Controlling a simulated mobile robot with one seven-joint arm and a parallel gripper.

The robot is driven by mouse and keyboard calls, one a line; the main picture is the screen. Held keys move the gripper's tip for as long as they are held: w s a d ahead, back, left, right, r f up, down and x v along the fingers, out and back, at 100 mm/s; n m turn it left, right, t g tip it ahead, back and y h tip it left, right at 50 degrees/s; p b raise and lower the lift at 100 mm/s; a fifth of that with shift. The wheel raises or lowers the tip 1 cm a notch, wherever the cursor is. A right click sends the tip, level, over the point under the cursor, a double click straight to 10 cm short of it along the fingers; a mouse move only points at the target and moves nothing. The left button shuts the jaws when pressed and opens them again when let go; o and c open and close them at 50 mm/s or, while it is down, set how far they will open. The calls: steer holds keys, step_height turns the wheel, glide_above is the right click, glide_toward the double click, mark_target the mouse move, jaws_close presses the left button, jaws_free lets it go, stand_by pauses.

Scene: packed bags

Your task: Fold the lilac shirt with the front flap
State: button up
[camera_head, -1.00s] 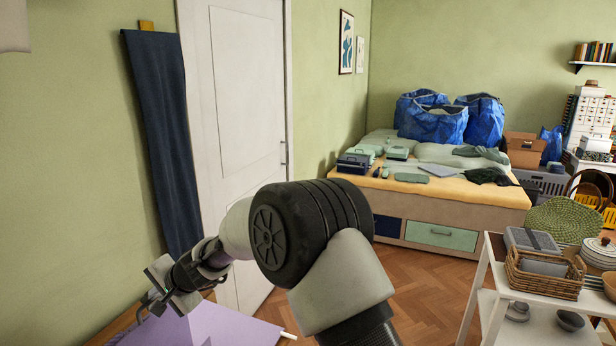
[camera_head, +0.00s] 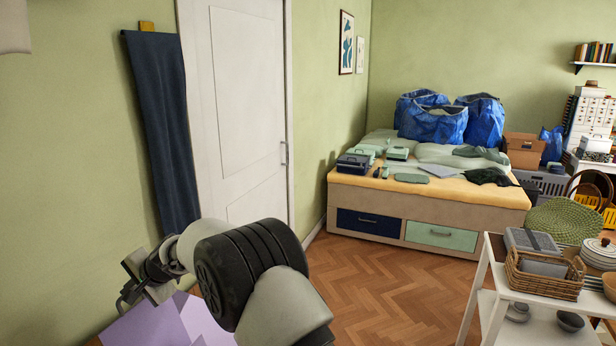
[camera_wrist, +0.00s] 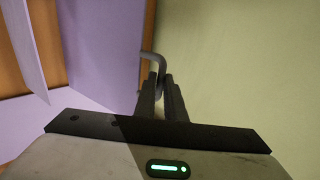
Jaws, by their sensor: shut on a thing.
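Lilac cloth or panels (camera_head: 150,325) show at the bottom left of the head view, partly hidden by my arm. I cannot clearly tell the shirt from the flap there. In the wrist view, a broad lilac panel (camera_wrist: 105,50) stands steeply at the left, with a lilac surface (camera_wrist: 25,130) below it. A grey curved handle (camera_wrist: 154,56) sits at the panel's right edge. My gripper (camera_wrist: 161,82) is shut on this handle. In the head view my gripper (camera_head: 122,304) is at the lower left, beside the lilac material and close to the green wall.
The green wall (camera_head: 60,200) is close on the left, with a dark blue hanging cloth (camera_head: 160,130). A white door (camera_head: 240,100) stands behind my arm. A white trolley (camera_head: 490,310) with a basket is at the right. The wooden floor (camera_head: 390,290) between is clear.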

steer(key=shift+w+a+f, duration=0.15)
steer(key=shift+w+a, duration=0.1)
steer(key=shift+a, duration=0.3)
steer(key=shift+w+a+f, duration=0.1)
steer(key=shift+w+a, duration=0.1)
steer(key=shift+a, duration=0.3)
steer(key=shift+a, duration=0.1)
steer(key=shift+w+a+f, duration=0.35)
steer(key=shift+a, duration=0.45)
steer(key=shift+w+a+f, duration=0.3)
steer(key=shift+w+a, duration=0.05)
steer(key=shift+a, duration=0.45)
steer(key=shift+w+a+f, duration=0.35)
steer(key=shift+a, duration=0.45)
steer(key=shift+f, duration=0.1)
